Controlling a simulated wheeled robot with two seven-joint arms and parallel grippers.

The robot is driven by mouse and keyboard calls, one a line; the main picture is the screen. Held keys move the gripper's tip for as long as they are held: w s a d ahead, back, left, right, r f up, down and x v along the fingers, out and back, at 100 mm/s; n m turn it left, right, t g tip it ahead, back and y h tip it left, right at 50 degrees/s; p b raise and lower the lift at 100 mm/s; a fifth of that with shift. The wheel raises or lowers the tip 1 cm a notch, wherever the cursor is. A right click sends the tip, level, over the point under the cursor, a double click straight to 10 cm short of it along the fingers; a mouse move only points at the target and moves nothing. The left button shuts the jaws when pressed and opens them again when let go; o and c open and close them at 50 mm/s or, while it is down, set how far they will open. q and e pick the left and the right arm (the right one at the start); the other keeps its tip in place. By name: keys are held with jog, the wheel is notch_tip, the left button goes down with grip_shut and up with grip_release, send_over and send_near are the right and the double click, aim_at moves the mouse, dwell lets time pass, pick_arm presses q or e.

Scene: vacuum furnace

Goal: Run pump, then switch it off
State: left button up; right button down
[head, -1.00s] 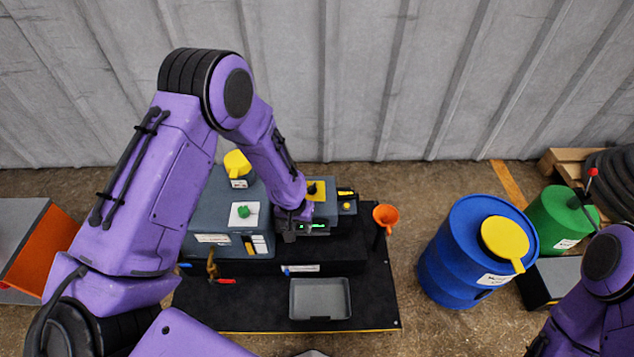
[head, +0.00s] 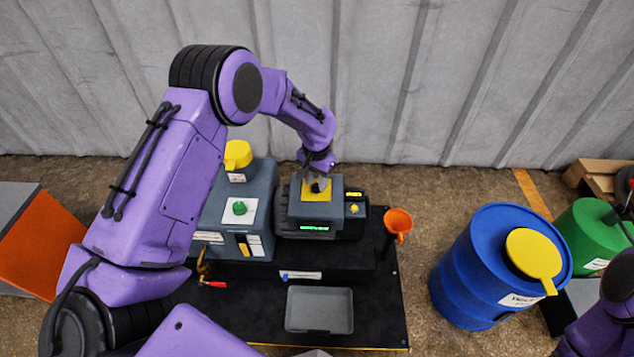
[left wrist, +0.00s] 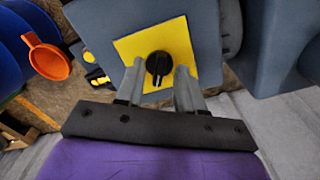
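A blue-grey unit (head: 300,209) with a lit green display (head: 314,227) stands on the black bench. Its top has a yellow plate (left wrist: 183,42) with a round black knob (left wrist: 159,65); a pale mark shows on the knob. My left gripper (left wrist: 160,68) is over this plate, its two grey fingers open on either side of the knob. Small gaps seem to show between fingers and knob; contact is unclear. In the head view, my left gripper (head: 317,181) partly hides the knob. My right arm shows at the lower right, its gripper out of view.
A larger blue-grey box (head: 262,195) with a green knob (head: 239,208) stands to the left. An orange funnel (head: 398,222) is to the right, and an empty grey tray (head: 319,328) in front. A blue drum (head: 470,290) stands further right.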

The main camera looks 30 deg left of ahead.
pick_arm(q)
jog(key=shift+f, duration=0.1)
grip_shut()
